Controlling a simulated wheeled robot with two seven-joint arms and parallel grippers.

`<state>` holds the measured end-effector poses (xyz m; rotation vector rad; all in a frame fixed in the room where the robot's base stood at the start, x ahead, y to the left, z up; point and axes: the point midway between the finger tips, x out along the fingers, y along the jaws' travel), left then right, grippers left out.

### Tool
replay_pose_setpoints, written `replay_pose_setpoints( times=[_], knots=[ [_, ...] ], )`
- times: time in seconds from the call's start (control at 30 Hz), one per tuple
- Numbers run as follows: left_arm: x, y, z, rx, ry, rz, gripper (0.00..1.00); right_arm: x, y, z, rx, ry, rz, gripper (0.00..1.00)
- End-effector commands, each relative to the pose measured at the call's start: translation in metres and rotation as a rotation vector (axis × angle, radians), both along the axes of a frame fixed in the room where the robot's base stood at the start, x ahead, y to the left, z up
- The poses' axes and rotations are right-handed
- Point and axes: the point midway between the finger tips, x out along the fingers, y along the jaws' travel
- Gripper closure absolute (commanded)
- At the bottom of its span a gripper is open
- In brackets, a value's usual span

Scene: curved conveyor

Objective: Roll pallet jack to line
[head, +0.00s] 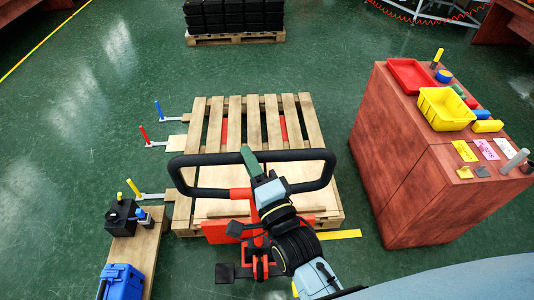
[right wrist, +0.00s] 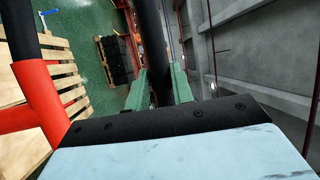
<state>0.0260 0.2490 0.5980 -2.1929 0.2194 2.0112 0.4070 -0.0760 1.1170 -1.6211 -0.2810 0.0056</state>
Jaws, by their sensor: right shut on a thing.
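The red pallet jack (head: 220,232) stands upright in front of me in the head view, behind a wooden pallet (head: 205,118). Red parts, likely its forks, show through the gaps between the pallet's slats. Its black loop handle (head: 207,159) is level above the pallet's near end. My right gripper (head: 248,158) is shut on the far bar of the handle, near its middle. In the right wrist view the green fingers (right wrist: 159,88) lie on both sides of the black bar (right wrist: 150,40). My left gripper is not in view.
A reddish cabinet (head: 385,150) with a red tray (head: 408,76) and yellow bin (head: 445,109) stands close on the right. Clamps with blue, red and yellow handles stand left of the pallet. A blue case (head: 121,283) lies near left. Black crates (head: 233,16) sit far back; floor between is clear.

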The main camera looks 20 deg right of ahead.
Motion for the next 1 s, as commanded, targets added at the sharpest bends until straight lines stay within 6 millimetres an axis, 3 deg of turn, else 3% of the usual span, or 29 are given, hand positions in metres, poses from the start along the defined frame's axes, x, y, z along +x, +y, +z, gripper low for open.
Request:
replay_pose_setpoints(
  times=[0.03, 0.37, 0.4, 0.57, 0.87, 1.0],
  knots=[
    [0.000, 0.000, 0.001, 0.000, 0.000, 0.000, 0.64, 0.002, 0.002, 0.014, 0.007, -0.034, 0.002, 1.00],
    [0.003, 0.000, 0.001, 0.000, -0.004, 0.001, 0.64, 0.002, 0.003, 0.014, 0.008, -0.034, 0.002, 1.00],
    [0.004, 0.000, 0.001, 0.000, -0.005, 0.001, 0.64, 0.002, 0.003, 0.013, 0.008, -0.034, 0.002, 0.74],
    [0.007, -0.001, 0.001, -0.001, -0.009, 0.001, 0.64, 0.001, 0.003, 0.012, 0.009, -0.031, 0.002, 0.55],
    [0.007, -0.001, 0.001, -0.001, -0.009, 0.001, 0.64, -0.001, 0.001, 0.007, 0.004, -0.019, 0.002, 0.55],
    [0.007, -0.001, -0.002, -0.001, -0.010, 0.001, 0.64, -0.013, -0.001, 0.003, 0.004, -0.016, 0.002, 0.55]
  ],
)
